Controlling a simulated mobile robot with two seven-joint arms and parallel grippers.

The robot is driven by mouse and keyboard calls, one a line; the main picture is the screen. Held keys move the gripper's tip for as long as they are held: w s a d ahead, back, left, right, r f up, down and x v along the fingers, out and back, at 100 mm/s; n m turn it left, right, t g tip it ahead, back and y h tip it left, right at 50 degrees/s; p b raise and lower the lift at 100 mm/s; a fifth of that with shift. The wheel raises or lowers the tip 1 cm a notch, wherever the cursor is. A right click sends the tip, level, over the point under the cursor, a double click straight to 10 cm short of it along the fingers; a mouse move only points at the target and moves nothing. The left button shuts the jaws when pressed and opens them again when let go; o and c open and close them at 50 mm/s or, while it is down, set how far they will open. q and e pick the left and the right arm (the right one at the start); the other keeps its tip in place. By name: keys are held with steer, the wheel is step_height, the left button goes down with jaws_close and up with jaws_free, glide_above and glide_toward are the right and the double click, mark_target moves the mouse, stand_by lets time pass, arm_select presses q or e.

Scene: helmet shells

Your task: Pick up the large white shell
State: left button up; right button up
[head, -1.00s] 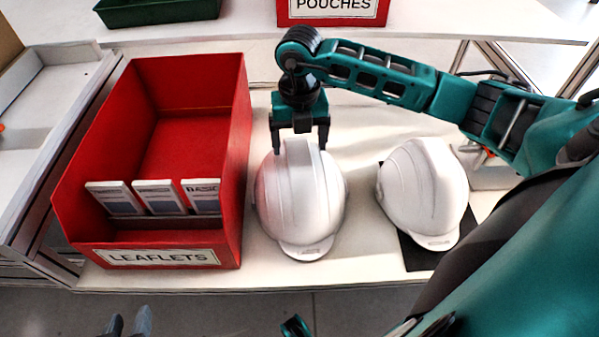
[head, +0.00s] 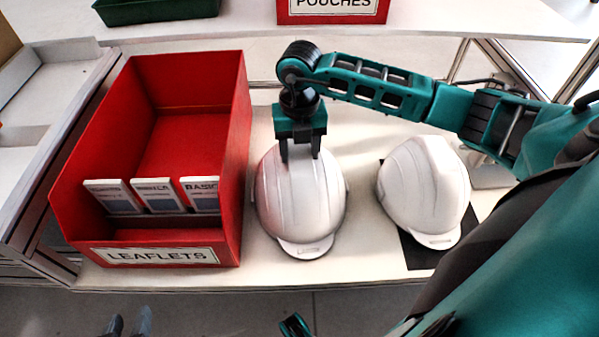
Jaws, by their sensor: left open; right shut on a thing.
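Two white helmet shells sit on the white table. One white shell (head: 300,205) is in the middle, just right of the red bin, with its brim toward me. The other white shell (head: 425,185) is to the right on a black mat (head: 424,257), turned slightly. They look close in size. My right gripper (head: 301,156) comes down from above and is shut on the raised centre ridge of the middle shell, at its far end. The shell appears to rest on the table. My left gripper (head: 130,325) is open and empty at the bottom edge, with only its fingertips showing.
A red bin labelled LEAFLETS (head: 158,255) stands close to the middle shell's left side and holds several leaflets (head: 160,195). A red POUCHES box (head: 332,8) and a green tray (head: 155,10) sit at the back. A narrow table strip separates the shells.

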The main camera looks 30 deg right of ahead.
jaws_close()
steer(key=shift+r, duration=0.1)
